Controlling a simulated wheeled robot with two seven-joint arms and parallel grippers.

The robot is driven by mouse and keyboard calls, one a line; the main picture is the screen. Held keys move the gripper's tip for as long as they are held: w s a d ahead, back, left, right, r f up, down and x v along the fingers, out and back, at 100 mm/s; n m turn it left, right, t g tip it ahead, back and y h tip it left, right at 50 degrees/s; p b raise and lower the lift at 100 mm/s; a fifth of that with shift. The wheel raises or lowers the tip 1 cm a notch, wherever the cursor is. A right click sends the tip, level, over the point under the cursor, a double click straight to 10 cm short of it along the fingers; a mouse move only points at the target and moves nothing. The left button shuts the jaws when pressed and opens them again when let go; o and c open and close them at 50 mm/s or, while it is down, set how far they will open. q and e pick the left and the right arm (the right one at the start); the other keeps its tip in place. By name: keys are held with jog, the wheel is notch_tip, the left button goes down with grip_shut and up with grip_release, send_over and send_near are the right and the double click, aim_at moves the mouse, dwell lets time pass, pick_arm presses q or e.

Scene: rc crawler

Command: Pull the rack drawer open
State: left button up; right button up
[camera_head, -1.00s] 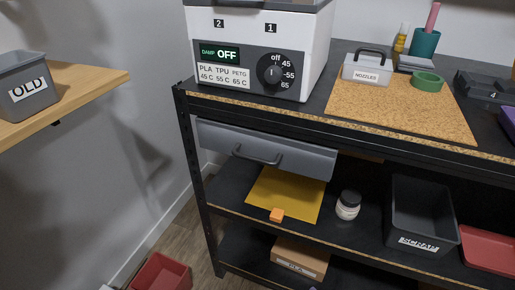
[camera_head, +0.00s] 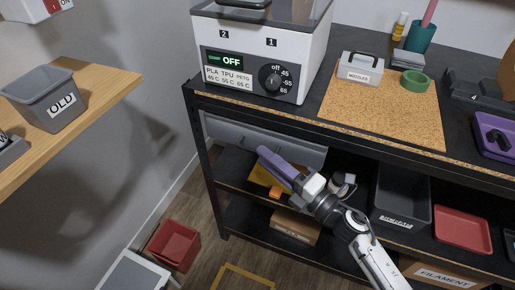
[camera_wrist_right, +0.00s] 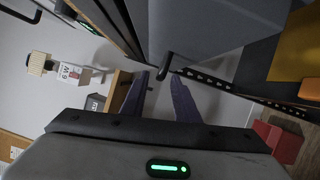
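The rack drawer (camera_head: 225,131) is a grey drawer under the black bench top, below the white dryer box. It looks shut or nearly so. Its handle is hidden behind my gripper in the head view; in the wrist view the dark drawer handle (camera_wrist_right: 166,66) sticks out from the grey drawer (camera_wrist_right: 195,30). My right gripper (camera_head: 265,156) has purple fingers and is in front of the drawer. In the wrist view the right gripper (camera_wrist_right: 160,82) is open, with the handle just beyond and between its fingertips. I cannot tell whether they touch. My left gripper is not in view.
The shelf below holds a yellow sheet (camera_head: 261,174), an orange block (camera_head: 275,192), a dark grey bin (camera_head: 402,218) and a red tray (camera_head: 463,230). A wooden shelf (camera_head: 105,88) with a grey OLD bin (camera_head: 45,97) is at left. A red bin (camera_head: 175,245) stands low left.

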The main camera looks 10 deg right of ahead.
jog(key=shift+x, duration=1.95)
grip_shut()
